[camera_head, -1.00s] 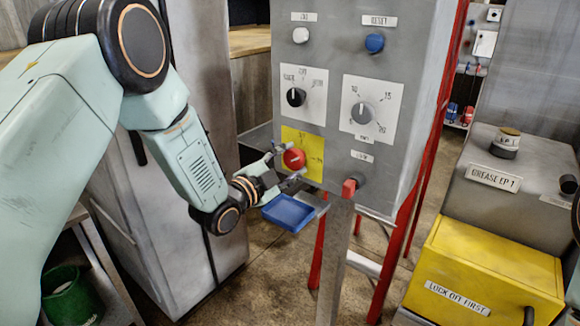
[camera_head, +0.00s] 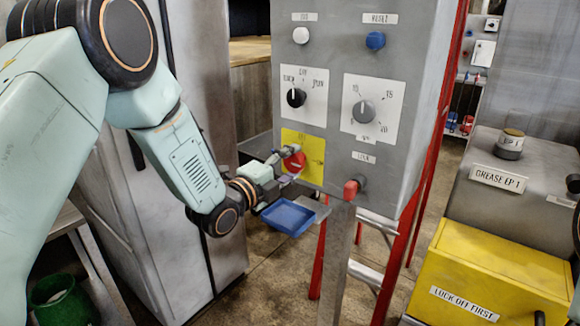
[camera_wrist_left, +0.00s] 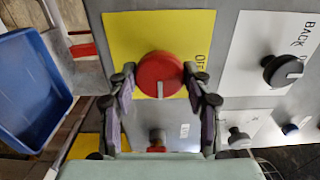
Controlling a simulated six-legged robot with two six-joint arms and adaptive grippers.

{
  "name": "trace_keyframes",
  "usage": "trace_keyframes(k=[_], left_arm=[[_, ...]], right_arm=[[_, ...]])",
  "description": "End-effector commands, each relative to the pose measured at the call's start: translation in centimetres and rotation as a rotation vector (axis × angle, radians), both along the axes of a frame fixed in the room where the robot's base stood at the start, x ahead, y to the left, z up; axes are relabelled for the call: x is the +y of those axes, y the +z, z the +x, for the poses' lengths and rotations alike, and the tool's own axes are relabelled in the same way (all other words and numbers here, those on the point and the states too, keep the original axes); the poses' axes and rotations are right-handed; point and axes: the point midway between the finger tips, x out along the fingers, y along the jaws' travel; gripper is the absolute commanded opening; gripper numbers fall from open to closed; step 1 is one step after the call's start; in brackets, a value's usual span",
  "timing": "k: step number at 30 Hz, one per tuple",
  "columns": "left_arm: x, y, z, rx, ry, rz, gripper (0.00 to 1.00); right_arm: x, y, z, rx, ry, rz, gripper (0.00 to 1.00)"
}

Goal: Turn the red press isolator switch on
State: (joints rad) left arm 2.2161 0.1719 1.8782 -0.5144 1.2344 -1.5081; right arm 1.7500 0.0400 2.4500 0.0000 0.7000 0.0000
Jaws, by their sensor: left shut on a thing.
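The red round isolator switch (camera_head: 294,162) sits on a yellow plate (camera_head: 314,150) low on the grey control box. My left gripper (camera_head: 288,164) reaches it from the left, one finger above and one below. In the left wrist view the red knob (camera_wrist_left: 159,75) stands between the two fingers (camera_wrist_left: 160,90), which are shut on its sides. A pale pointer mark on the knob points down in that view. The lettering on the yellow plate (camera_wrist_left: 130,35) is partly hidden, with "O" and part of a word showing. My right gripper is out of view.
A blue tray (camera_head: 288,217) sits just below my left gripper. A black knob (camera_head: 296,97), a grey dial (camera_head: 363,112), and white (camera_head: 300,35) and blue (camera_head: 375,40) buttons are above. A red-tipped lever (camera_head: 350,190) stands at lower right. A tall grey cabinet (camera_head: 190,60) is behind my arm.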

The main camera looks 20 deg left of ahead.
Motion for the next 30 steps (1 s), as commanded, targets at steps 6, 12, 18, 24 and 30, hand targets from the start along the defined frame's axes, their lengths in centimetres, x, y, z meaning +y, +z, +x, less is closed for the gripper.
trace_keyframes(k=[6,12,18,24,30], left_arm=[[-0.10,-0.58,-0.27,0.011,-0.003,0.013,0.18],[-0.11,-0.61,-0.27,0.012,-0.004,0.013,0.18],[-0.10,-0.55,-0.24,0.011,-0.003,0.011,0.63],[-0.06,-0.31,-0.14,0.005,-0.002,0.010,0.73],[-0.03,-0.18,-0.10,0.002,-0.001,0.009,0.73]], right_arm=[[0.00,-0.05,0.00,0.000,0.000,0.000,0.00],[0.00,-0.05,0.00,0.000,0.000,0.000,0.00],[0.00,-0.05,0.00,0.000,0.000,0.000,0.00],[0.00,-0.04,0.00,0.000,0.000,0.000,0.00],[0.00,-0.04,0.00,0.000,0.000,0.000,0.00]])
